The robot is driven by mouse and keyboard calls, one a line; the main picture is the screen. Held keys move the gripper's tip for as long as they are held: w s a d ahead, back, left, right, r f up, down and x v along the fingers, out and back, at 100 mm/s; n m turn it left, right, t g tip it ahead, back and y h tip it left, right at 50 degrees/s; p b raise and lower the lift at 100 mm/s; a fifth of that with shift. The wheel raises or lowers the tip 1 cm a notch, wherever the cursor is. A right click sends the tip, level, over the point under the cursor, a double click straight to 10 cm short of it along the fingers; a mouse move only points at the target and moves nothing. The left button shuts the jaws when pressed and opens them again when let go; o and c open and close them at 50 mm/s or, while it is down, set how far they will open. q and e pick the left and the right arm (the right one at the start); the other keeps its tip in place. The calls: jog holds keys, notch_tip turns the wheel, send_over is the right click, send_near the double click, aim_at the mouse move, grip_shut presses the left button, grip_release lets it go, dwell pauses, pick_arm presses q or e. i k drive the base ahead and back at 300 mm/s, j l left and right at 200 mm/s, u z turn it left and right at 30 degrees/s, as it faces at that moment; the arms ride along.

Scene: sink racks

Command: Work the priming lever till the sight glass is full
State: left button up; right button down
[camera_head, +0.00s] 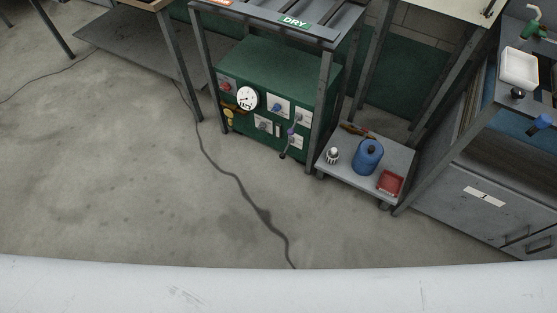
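A green machine cabinet (275,72) stands under the rack marked DRY. Its front carries a round white dial gauge (247,98), a red knob (226,87), a blue knob (277,107) and several pale plates. A thin lever with a purple part (291,132) hangs at the right of the front, its dark end near the bottom edge. It may be the priming lever, but I cannot be sure. I cannot make out which fitting is the sight glass, or its level. Neither of my grippers is in view.
A low grey cart (337,171) right of the cabinet holds a blue can (367,156), a red tray (390,183) and a small striped item (332,156). A dark cable (236,178) crosses the floor. Grey drawers (480,200) stand at right. The floor before the cabinet is otherwise open.

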aim_at(282, 155)
jog(key=i+j+z, duration=0.1)
jog(key=j, duration=0.45)
jog(key=i+j+z, duration=0.1)
jog(key=i+j, duration=0.15)
jog(key=j, duration=0.3)
jog(key=i+j+z, duration=0.1)
jog(key=j, duration=0.45)
jog(key=i+j+z, duration=0.1)
jog(key=j, duration=0.45)
jog(key=i+j, duration=0.1)
jog(key=j, duration=0.5)
jog(key=i+j+z, duration=0.15)
jog(key=j, duration=0.4)
